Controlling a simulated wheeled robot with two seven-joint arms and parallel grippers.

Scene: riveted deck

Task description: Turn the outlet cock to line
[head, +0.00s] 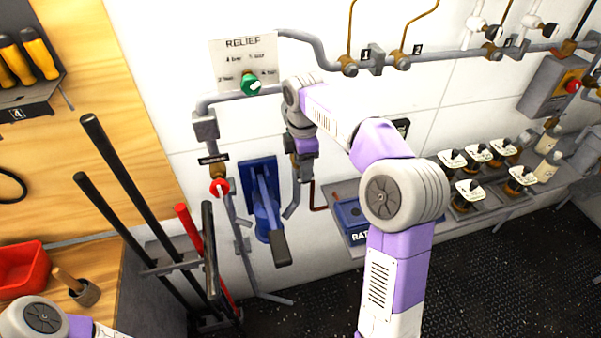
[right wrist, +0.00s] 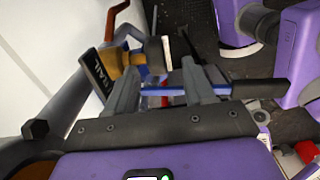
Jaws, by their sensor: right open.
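My right gripper (head: 303,172) is by the wall pipework, right of the blue hand pump (head: 264,205); my wrist hides most of what is there. In the right wrist view the right gripper (right wrist: 158,80) has its two fingers apart with nothing held. Just past the fingertips is a brass cock body (right wrist: 131,58) with a pale and dark handle (right wrist: 156,54), beside a dark plate (right wrist: 97,70) reading "RAIL". This may be the outlet cock; its name and exact setting cannot be read. I cannot tell whether a finger touches it. My left arm shows at the lower left, its gripper out of view.
A red-handled cock (head: 219,187) is left of the pump. A green knob (head: 251,85) is on the RELIEF plate (head: 243,58). Long bars stand in a rack (head: 165,255) at the left. A blue box (head: 350,222) is on the shelf at the right.

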